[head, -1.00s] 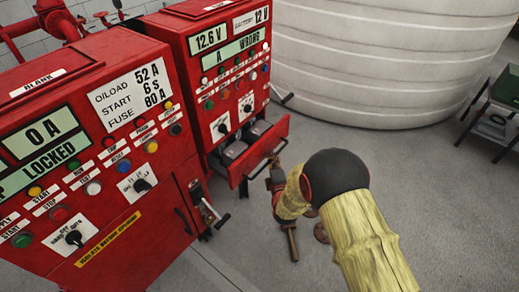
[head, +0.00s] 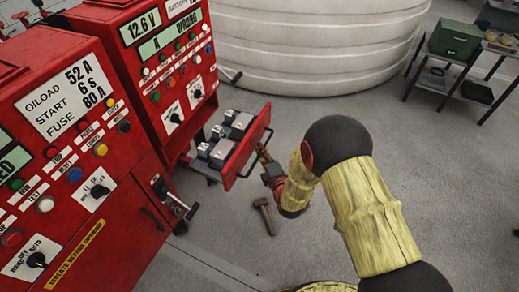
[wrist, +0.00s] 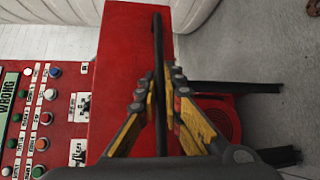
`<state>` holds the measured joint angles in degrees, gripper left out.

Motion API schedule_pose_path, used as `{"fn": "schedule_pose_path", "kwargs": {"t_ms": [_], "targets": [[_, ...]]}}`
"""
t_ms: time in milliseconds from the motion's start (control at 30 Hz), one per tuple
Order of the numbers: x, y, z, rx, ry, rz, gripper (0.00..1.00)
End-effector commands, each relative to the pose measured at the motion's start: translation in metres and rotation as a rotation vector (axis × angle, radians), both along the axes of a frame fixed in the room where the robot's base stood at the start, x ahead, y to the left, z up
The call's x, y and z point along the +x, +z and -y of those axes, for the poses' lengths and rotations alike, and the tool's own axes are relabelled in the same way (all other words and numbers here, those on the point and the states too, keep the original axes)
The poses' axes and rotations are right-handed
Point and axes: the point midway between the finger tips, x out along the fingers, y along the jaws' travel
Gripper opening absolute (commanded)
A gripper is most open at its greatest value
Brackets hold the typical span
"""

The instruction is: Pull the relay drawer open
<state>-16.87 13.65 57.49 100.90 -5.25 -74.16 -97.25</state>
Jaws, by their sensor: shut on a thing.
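The relay drawer (head: 247,147) is a red-fronted drawer standing well out from the rear red cabinet (head: 165,75). Several grey relay blocks (head: 222,140) show inside it. Its dark bar handle (wrist: 158,42) runs down the red drawer front in the wrist view. My gripper (wrist: 161,82) is shut on this handle, with one yellow and dark finger on each side of the bar. In the head view my gripper (head: 264,160) is at the drawer's outer face and small; my forearm partly hides the area to its right.
The front red cabinet (head: 75,130) with displays, buttons and knobs stands at the left. A hammer (head: 264,214) lies on the grey floor below the drawer. A large white tank (head: 310,45) stands behind. A shelf with a green box (head: 455,40) is at the back right.

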Motion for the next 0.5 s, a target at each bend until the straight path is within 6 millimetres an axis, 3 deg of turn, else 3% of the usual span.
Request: {"fn": "schedule_pose_path", "kwargs": {"t_ms": [167, 200, 500], "targets": [[-0.0009, -0.0017, -0.0002, -0.002, 0.001, -0.003, 0.0], [-0.0008, -0.0017, -0.0003, -0.002, 0.001, -0.003, 0.1], [-0.0001, -0.0007, -0.0003, -0.001, 0.001, -0.001, 0.27]]}}
